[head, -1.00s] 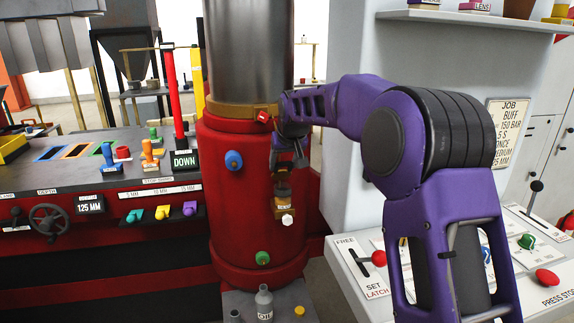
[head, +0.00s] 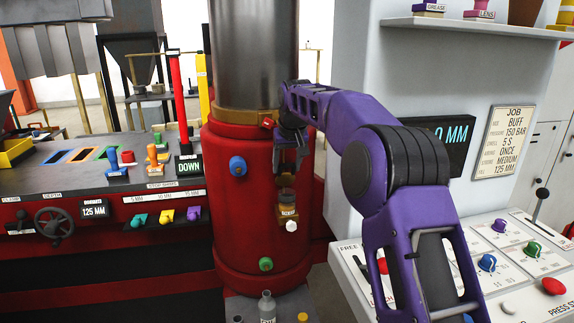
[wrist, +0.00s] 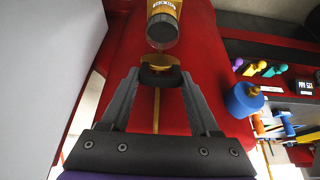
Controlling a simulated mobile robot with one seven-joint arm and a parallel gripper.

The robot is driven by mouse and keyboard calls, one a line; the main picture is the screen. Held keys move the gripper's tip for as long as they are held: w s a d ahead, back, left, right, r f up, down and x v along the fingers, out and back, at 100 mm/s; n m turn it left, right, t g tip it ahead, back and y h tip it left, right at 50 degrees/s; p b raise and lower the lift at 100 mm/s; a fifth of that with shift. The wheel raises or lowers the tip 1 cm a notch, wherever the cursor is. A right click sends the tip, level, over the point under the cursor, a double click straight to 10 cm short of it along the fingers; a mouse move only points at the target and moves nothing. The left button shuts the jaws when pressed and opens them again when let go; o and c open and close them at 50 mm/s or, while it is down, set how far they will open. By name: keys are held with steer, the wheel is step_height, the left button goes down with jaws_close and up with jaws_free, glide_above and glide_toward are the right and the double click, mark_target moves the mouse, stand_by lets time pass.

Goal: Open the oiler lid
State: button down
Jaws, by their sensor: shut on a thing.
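The oiler (head: 288,212) is a small amber-and-brass cup with a label, fixed to the front of the red press cylinder. It also shows at the top of the wrist view (wrist: 164,12), with a dark round glass end facing my gripper. My gripper (head: 289,172) is above the oiler in the head view. In the wrist view my gripper (wrist: 160,76) is shut, its dark pads together on the brass lid (wrist: 172,62). The lid appears slightly apart from the glass. The pads hide part of the lid, so its exact tilt is unclear.
A blue knob (head: 237,166) sticks out of the red cylinder (head: 226,220) left of the oiler. A white knob (head: 291,226) sits just below it and a green knob (head: 266,264) lower down. An oil bottle (head: 267,305) stands below. A control panel (head: 515,262) is at right.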

steer(key=shift+c, duration=0.6)
jaws_free()
steer(key=v, duration=1.7)
steer(key=shift+r, duration=0.15)
